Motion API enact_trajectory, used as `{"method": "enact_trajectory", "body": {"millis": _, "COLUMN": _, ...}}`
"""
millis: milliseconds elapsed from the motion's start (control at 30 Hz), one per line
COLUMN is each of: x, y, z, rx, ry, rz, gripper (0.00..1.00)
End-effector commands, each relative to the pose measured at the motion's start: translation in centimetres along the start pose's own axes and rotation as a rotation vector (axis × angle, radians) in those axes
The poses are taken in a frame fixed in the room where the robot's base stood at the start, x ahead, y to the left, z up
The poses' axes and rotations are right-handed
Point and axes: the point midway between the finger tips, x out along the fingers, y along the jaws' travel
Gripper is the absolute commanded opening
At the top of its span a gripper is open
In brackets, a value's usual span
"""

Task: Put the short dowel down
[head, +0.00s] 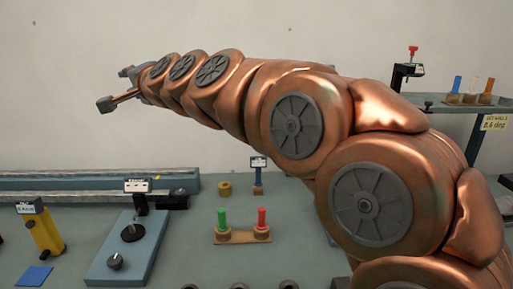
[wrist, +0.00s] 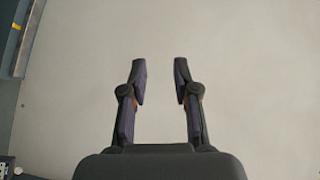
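My gripper (head: 117,88) is raised at the far left end of my arm, high above the bench and in front of the wall. In the wrist view its two fingers (wrist: 160,72) stand apart with nothing between them. A green dowel (head: 222,219) and a red dowel (head: 262,218) stand upright in a wooden holder (head: 242,236) on the bench. A blue dowel (head: 258,177) stands behind them in a small block beneath a label. I cannot tell which of these is the short dowel. No dowel is in or near my gripper.
A blue-grey fixture (head: 122,258) with a knob, a yellow stand (head: 44,232) and a blue pad (head: 34,276) are at left. A long rail (head: 80,184) runs along the back. A shelf (head: 440,107) at right bears several coloured dowels. My arm hides the bench's right part.

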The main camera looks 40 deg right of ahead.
Motion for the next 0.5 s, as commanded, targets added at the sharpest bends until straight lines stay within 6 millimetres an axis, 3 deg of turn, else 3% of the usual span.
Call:
{"method": "enact_trajectory", "body": {"millis": 33, "x": -0.9, "y": 2.5, "z": 3.0, "rx": -0.085, "ry": -0.083, "rz": 0.066, "gripper": 0.30}}
{"method": "enact_trajectory", "body": {"millis": 100, "x": -2.5, "y": 6.7, "z": 6.9, "rx": -0.202, "ry": -0.204, "rz": 0.166, "gripper": 0.30}}
{"method": "enact_trajectory", "body": {"millis": 200, "x": -5.8, "y": 12.6, "z": 11.3, "rx": -0.354, "ry": -0.370, "rz": 0.303, "gripper": 0.30}}
{"method": "enact_trajectory", "body": {"millis": 367, "x": -13.3, "y": 22.5, "z": 16.1, "rx": -0.559, "ry": -0.636, "rz": 0.530, "gripper": 0.30}}
{"method": "enact_trajectory", "body": {"millis": 500, "x": -21.5, "y": 30.2, "z": 17.9, "rx": -0.699, "ry": -0.868, "rz": 0.732, "gripper": 0.30}}
